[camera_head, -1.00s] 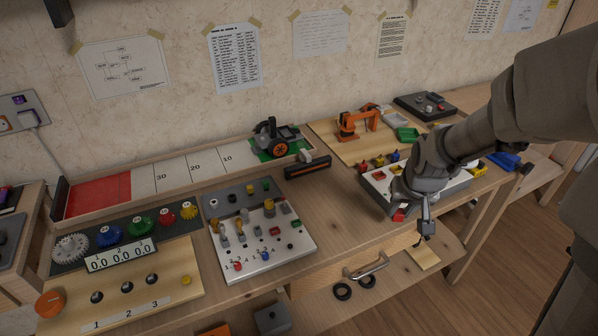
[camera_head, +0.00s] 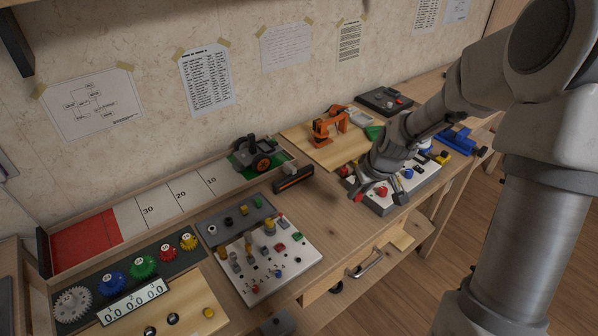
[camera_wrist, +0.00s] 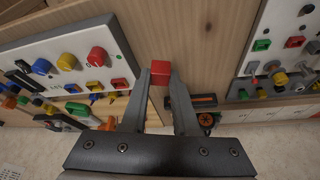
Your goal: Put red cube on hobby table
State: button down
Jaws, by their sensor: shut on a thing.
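The red cube (camera_wrist: 160,71) is held between the two fingertips of my gripper (camera_wrist: 158,88) in the wrist view. In the head view the cube (camera_head: 359,197) shows small and red at the end of my gripper (camera_head: 369,196), near the left end of the knob panel. The hobby table is the long wooden workbench (camera_head: 338,226) along the wall. In the wrist view its bare wood (camera_wrist: 205,50) lies behind the cube, between two panels. I cannot tell how high the cube is above the wood.
The knob panel (camera_head: 410,191) lies beside my gripper, and the switch panel (camera_head: 292,266) is farther left. A black-and-orange bar (camera_head: 293,180) and a wheeled model (camera_head: 254,155) lie behind the bare stretch. A drawer handle (camera_head: 366,265) sticks out at the front.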

jog(key=w+d+r+n+y+p, duration=0.1)
jog(key=w+d+r+n+p, duration=0.2)
jog(key=d+p, duration=0.25)
send_over(333, 219)
jog(key=s, duration=0.1)
jog(key=shift+g, duration=0.4)
jog(key=f, duration=0.6)
jog(key=shift+s+d+f, duration=0.1)
jog(key=shift+d+f, duration=0.25)
jog(key=shift+d, duration=0.05)
jog(key=shift+f+b, duration=0.35)
jog(key=shift+f, duration=1.55)
jog(key=shift+f, duration=0.2)
jog(key=c, duration=0.7)
grip_release()
jog(key=shift+r, duration=0.1)
